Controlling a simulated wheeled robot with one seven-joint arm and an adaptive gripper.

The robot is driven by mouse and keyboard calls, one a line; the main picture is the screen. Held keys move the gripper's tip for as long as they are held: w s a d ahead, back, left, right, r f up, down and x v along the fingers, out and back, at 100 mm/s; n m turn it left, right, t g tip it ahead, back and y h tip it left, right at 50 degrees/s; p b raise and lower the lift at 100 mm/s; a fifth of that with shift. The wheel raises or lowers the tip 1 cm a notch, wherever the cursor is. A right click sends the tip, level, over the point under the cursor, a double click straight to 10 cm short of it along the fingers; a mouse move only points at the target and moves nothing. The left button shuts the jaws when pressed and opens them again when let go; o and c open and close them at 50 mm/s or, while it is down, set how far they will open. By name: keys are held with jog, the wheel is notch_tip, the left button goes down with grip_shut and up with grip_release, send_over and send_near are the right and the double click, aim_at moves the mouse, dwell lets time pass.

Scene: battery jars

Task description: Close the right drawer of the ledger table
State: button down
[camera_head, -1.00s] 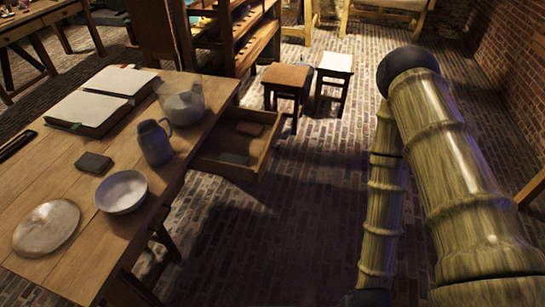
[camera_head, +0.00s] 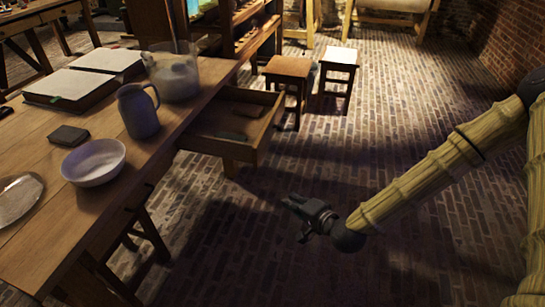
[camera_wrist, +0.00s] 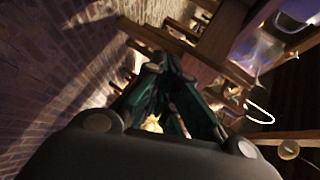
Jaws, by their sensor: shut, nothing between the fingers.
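The ledger table (camera_head: 40,238) is a long wooden table on the left of the head view. Its right drawer (camera_head: 222,145) is pulled out from the table's right side, with a few small flat items inside. My gripper (camera_head: 287,201) is shut and empty, in the air over the brick floor. It is in front of the drawer and to its right in the picture, apart from it. The wrist view shows the dark green fingers (camera_wrist: 152,85) together, with blurred wooden furniture beyond. I cannot make out the drawer there.
An open book (camera_head: 82,82), a glass jar (camera_head: 172,72), a blue-grey jug (camera_head: 138,110), a white bowl (camera_head: 94,163) and a small dark block (camera_head: 68,135) are on the tabletop. Two stools (camera_head: 287,72) (camera_head: 338,62) stand behind the drawer. The brick floor (camera_head: 400,120) is open to the right.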

jog(key=w+d+r+m+t+y+b, duration=0.1)
jog(key=w+d+r+m+t+b, duration=0.2)
jog(key=w+r+t+b, duration=0.35)
jog(key=g+b, duration=0.1)
jog(key=g, duration=0.1)
send_near(264, 134)
jog(key=w, duration=0.4)
jog(key=shift+w+a+f, duration=0.1)
jog(key=shift+a, duration=0.45)
jog(key=shift+w+a+f, duration=0.1)
jog(key=shift+a+f, duration=0.05)
jog(key=shift+a, duration=0.35)
jog(key=shift+a, duration=0.1)
